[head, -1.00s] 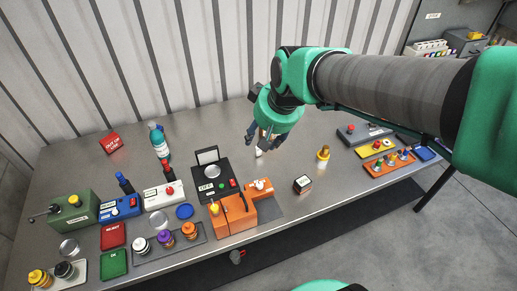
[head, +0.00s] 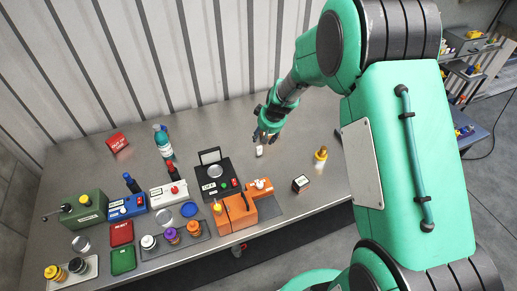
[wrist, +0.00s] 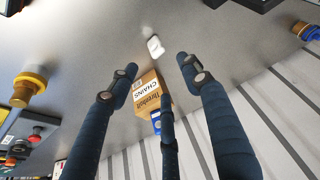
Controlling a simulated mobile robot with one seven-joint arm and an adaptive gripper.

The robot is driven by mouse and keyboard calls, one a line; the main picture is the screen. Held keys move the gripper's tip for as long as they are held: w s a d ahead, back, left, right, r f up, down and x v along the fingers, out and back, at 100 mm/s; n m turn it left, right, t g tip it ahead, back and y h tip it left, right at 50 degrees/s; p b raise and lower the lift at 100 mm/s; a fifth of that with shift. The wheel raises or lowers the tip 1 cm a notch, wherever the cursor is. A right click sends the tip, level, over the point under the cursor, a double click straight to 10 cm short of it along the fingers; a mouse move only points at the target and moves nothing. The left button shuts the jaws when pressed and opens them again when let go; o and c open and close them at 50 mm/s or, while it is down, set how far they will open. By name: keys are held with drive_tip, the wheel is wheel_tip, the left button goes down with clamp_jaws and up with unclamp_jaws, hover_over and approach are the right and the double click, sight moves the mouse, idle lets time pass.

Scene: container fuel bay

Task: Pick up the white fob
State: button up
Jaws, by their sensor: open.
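The white fob (head: 259,150) sits on the steel bench near its middle in the head view, just below my fingertips. In the wrist view the fob (wrist: 155,46) is a small white rounded piece with a faint mark, beyond the fingertips and between their lines. My gripper (head: 266,135) points down over the bench, its dark blue fingers spread. In the wrist view my gripper (wrist: 158,68) is open and empty, apart from the fob.
A cardboard box (wrist: 151,93) marked CHAINS shows between my fingers in the wrist view, near the corrugated wall. A black device (head: 216,180) and orange unit (head: 234,214) stand left.

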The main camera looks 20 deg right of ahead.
sight(260, 147)
drive_tip(key=shift+w+d+f, duration=0.1)
drive_tip(key=shift+d+f, duration=0.1)
drive_tip(key=shift+f, duration=0.3)
drive_tip(key=shift+x, duration=4.3)
drive_tip(key=shift+s+x, duration=0.1)
drive_tip(key=shift+x, duration=1.2)
drive_tip(key=shift+s+x, duration=0.15)
drive_tip(key=shift+x, duration=1.1)
drive_tip(key=shift+f, duration=0.1)
